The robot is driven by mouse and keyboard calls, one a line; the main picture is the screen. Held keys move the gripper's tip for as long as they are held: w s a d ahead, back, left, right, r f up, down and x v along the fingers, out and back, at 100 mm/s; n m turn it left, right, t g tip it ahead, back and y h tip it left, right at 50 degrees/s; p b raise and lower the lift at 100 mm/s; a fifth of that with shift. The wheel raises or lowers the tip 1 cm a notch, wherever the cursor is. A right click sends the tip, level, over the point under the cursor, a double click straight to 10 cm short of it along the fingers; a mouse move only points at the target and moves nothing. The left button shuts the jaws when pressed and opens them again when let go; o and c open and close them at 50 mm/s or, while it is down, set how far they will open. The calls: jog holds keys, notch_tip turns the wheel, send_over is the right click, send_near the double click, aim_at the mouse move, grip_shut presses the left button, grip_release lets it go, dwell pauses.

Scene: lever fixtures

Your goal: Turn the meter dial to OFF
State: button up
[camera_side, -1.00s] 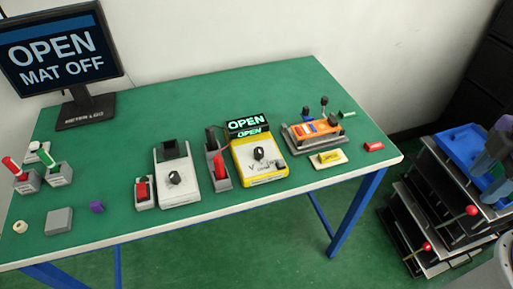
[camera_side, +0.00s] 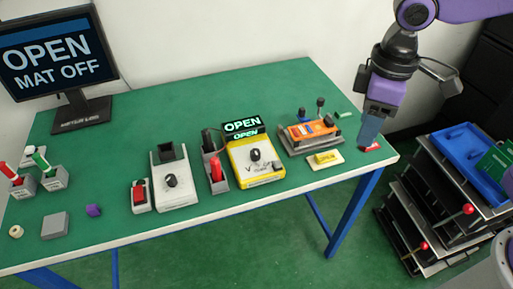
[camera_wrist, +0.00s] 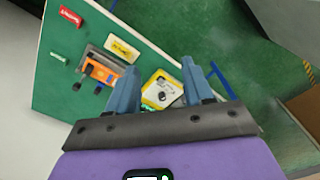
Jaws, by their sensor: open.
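The yellow meter (camera_side: 256,162) stands on the green table, right of centre, with a lit display (camera_side: 243,126) reading OPEN at its back. Its black dial (camera_side: 255,155) sits on the white face; the markings are too small to read surely. The meter also shows in the wrist view (camera_wrist: 161,89), partly hidden between my fingers. My gripper (camera_side: 369,143) is at the table's right end, right of the meter and apart from it. In the wrist view my gripper (camera_wrist: 165,75) has its two blue fingers spread with nothing held between them.
A grey-white box with a black knob (camera_side: 172,181) and red-switch units stand left of the meter. An orange device in a clamp (camera_side: 309,132) and a yellow tag (camera_side: 325,158) lie between the meter and my gripper. A monitor (camera_side: 58,60) reads OPEN, MAT OFF. The table's front middle is clear.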

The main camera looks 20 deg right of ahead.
jog(key=w+a+m, duration=0.2)
jog(key=w+a, duration=0.7)
jog(key=m, duration=0.2)
send_over(257, 152)
notch_tip(257, 152, down, 3)
notch_tip(257, 152, down, 17)
grip_shut()
